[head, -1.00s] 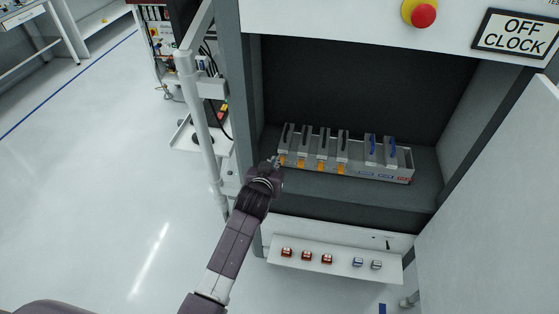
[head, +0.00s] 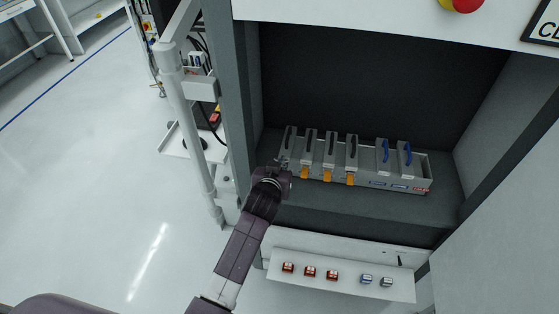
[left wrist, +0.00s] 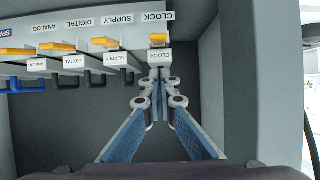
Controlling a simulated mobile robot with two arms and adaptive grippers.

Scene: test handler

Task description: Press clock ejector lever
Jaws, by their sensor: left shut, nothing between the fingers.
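A grey rack (head: 425,186) holds several upright modules. The leftmost is the clock module (head: 290,138), with a black handle. In the left wrist view its CLOCK label (left wrist: 153,56) and orange ejector lever (left wrist: 158,38) show upside down at the right end of the row. The lever looks like a small tab standing out from the front. My left gripper (head: 283,163) is shut and empty in front of this module and hides the lever in the head view. In the wrist view its fingertips (left wrist: 154,74) are close to the CLOCK label; whether they touch cannot be told.
Supply (head: 304,172), digital (head: 327,175) and analog (head: 350,179) orange levers stand close beside. Two blue-handled modules (head: 405,158) are at the right. The bay's left post (head: 236,120) is near my arm. A shelf (head: 345,288) with small buttons lies below.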

